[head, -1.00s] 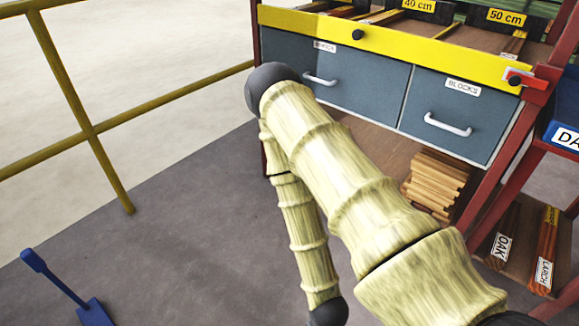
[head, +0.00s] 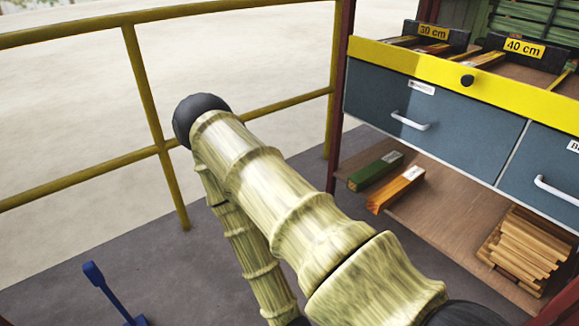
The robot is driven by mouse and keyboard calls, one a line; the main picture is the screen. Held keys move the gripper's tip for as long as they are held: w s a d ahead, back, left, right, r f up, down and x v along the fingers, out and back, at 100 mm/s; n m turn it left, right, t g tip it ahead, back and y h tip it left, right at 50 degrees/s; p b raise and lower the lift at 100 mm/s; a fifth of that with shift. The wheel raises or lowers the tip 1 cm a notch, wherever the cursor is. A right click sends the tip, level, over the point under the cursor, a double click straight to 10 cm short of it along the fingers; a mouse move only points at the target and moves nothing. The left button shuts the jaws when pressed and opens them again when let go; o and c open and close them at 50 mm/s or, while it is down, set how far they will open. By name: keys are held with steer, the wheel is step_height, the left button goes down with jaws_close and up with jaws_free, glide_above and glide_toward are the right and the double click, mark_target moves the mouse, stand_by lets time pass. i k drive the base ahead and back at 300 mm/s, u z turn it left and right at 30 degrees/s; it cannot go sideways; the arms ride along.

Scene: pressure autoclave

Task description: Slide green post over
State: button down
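A green post (head: 375,171) with a pale label on its end lies on the brown lower shelf (head: 446,235), under the drawers and near the shelf's left end. An orange-brown post (head: 396,189) lies beside it to the right, roughly parallel, with a narrow gap between them. My bamboo-like arm crosses the middle of the head view, in front of and to the left of the posts. My gripper is not in view, so its state does not show.
Grey drawers (head: 400,106) with white handles hang above the shelf under a yellow rail (head: 430,68). A stack of light wood slats (head: 522,245) stands on the shelf's right. A red upright (head: 340,100) and yellow railing (head: 160,150) bound the left side. A blue pedal-like object (head: 108,290) is lower left.

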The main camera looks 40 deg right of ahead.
mark_target(361, 179)
steer(key=u, duration=0.15)
steer(key=i, duration=0.8)
steer(key=z, duration=0.85)
steer(key=i, duration=0.7)
steer(key=z, duration=0.7)
